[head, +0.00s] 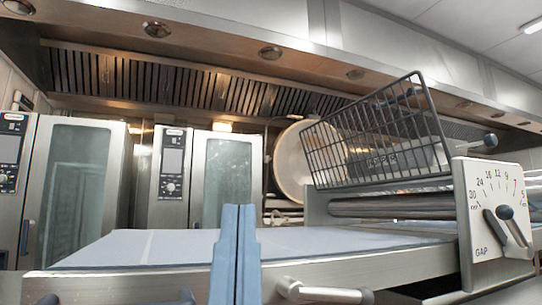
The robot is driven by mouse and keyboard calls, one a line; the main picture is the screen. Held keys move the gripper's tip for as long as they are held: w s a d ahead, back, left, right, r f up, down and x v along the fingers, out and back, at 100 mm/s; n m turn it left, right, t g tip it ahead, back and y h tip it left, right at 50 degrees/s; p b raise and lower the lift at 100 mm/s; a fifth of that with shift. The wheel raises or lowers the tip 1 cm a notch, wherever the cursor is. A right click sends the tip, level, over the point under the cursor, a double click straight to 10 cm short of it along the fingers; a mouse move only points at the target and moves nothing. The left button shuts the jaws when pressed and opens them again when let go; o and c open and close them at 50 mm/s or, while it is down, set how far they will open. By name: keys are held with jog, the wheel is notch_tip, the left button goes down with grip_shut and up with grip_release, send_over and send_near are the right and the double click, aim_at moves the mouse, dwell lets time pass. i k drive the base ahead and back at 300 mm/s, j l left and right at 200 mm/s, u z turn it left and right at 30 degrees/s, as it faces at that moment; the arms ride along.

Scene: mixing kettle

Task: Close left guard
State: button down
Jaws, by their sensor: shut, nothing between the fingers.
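The guard (375,140) is a black wire grid in a dark frame. It is tilted up over the rollers (395,206) of a sheeter-like machine, its right end higher than its left. My gripper (239,210) shows as two light blue fingers pointing up at the bottom centre, shut together and empty. It is in front of the pale belt table (330,240), left of and below the guard, and apart from it in the picture. The fingers hide part of the table's front edge.
A white gap dial (495,200) with a dark-knobbed lever is right of the rollers. Metal handles (325,293) stick out along the table's front. Two steel ovens (80,180) (205,180) and a large round bowl (293,165) stand behind. The belt is clear.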

aim_at(413, 90)
jog(key=l+u, duration=0.35)
jog(key=l, duration=0.35)
jog(key=l+u, duration=0.35)
jog(key=l, duration=0.35)
jog(key=k+l+u, duration=0.1)
jog(key=l+u, duration=0.2)
jog(key=l, duration=0.4)
